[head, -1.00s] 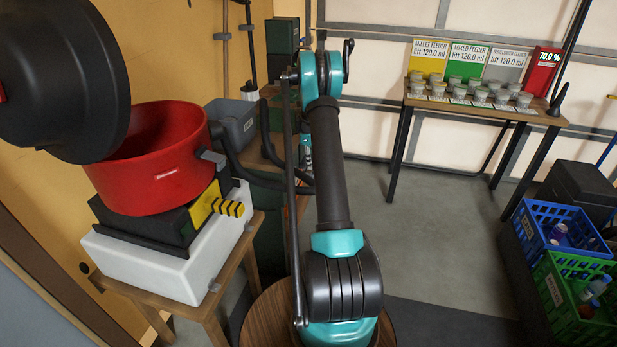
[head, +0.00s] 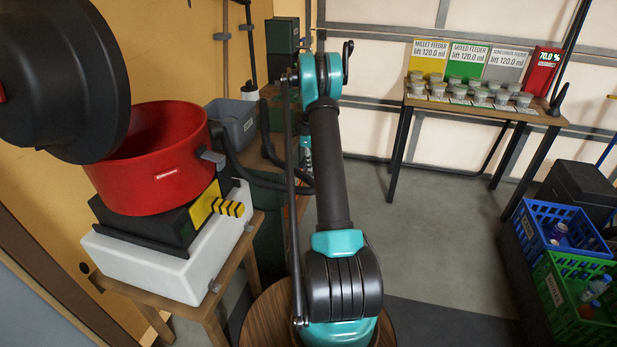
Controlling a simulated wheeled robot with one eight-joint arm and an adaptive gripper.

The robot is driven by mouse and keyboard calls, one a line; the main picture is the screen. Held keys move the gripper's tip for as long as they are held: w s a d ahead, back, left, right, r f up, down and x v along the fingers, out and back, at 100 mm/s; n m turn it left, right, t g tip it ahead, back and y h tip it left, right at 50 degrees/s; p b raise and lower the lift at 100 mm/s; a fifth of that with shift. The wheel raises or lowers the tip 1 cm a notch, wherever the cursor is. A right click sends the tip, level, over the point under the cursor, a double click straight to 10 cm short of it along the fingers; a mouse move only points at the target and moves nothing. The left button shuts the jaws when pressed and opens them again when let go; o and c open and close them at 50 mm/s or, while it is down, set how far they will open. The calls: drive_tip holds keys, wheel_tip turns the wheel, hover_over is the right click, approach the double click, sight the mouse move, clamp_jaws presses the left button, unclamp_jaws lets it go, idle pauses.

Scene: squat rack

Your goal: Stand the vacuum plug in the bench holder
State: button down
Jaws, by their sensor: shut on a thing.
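My arm rises from the bottom middle and bends at a teal elbow near the top. A small teal and grey part of my arm's far end shows low behind it, above the floor by the wooden bench (head: 272,160). My gripper's fingers are hidden there, so I cannot see what is between them. I cannot make out the vacuum plug or the bench holder. A dark hose (head: 240,170) curves from beside the red drum (head: 165,170) towards the far end of my arm.
A grey bin (head: 233,125) is behind. A table (head: 540,117) with jars stands at back right. Blue (head: 540,235) and green (head: 560,300) crates are at right. The middle floor is clear.

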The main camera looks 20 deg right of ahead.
drive_tip(key=shift+f, duration=0.85)
idle(0.3)
drive_tip(key=c, duration=1)
unclamp_jaws()
wheel_tip(320, 180, up, 9)
drive_tip(key=shift+r, duration=0.1)
idle(0.6)
